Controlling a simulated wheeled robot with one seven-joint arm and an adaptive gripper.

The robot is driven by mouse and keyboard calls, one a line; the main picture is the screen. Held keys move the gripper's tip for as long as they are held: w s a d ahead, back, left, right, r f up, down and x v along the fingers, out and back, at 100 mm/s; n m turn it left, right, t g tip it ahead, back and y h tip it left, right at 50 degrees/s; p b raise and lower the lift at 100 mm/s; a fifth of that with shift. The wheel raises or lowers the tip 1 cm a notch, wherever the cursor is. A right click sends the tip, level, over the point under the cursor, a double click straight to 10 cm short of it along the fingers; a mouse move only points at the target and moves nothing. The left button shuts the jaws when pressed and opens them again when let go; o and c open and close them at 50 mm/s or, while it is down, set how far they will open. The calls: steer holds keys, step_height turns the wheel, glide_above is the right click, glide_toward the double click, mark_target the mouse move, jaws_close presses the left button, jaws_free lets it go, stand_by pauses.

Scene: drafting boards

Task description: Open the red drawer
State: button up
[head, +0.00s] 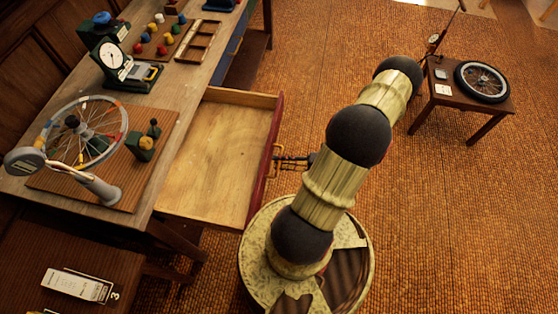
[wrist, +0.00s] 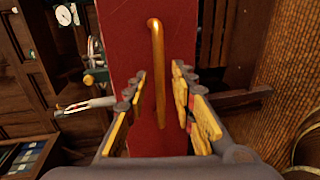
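The red drawer stands pulled well out from the workbench in the head view, its red front (head: 273,150) facing right and its pale wooden inside (head: 218,155) empty. The brass bar handle (wrist: 157,60) runs along the red front (wrist: 125,45) in the wrist view. My gripper (wrist: 160,88) has one finger on each side of the handle, with visible gaps between the fingers and the bar. In the head view my gripper (head: 290,163) is at the handle, small and partly hidden by my arm.
The workbench (head: 180,100) bears a spoked wheel (head: 88,130), a dial gauge (head: 112,60) and coloured knobs. A blue drawer front (head: 235,43) is farther along. A small table (head: 440,98) with a tyred wheel (head: 482,80) stands at the right. The floor between is clear.

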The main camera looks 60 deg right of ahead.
steer(key=v, duration=1.1)
steer(key=shift+s, duration=0.1)
